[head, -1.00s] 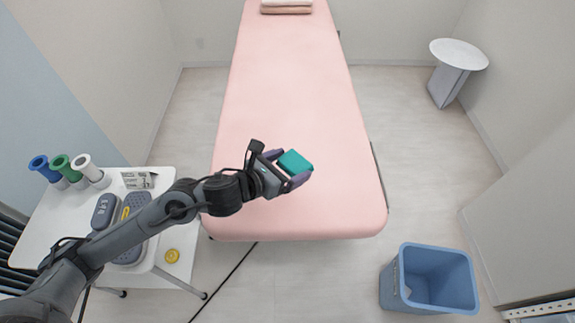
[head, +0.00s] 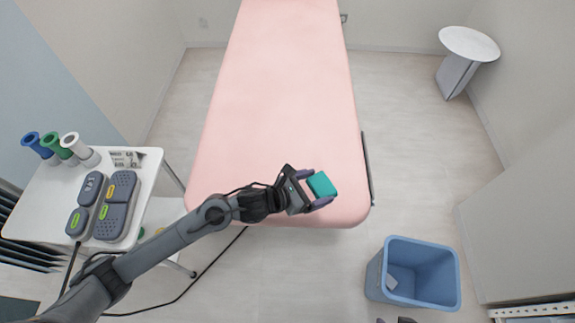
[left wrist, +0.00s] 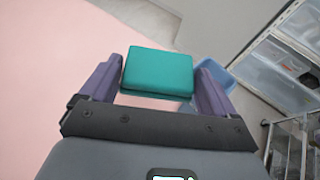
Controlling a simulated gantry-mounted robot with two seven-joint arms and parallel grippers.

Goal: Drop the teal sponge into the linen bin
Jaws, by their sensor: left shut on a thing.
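The teal sponge (head: 321,184) is held between the purple fingers of my left gripper (head: 318,188), over the near right end of the pink treatment bed. In the left wrist view the sponge (left wrist: 158,72) sits between the two fingers, with its flat face showing. The blue linen bin (head: 450,272) stands on the floor at the lower right, open at the top, apart from the gripper and nearer the camera. Part of the bin also shows behind the right finger in the left wrist view (left wrist: 218,73). Only small dark parts, perhaps of my right gripper, show at the bottom edge.
The pink bed (head: 285,90) fills the middle. A white trolley (head: 50,195) with coloured rolls and grey handsets stands at left, with a cable across the floor. A round white side table (head: 468,44) stands at far right. Floor between bed and bin is clear.

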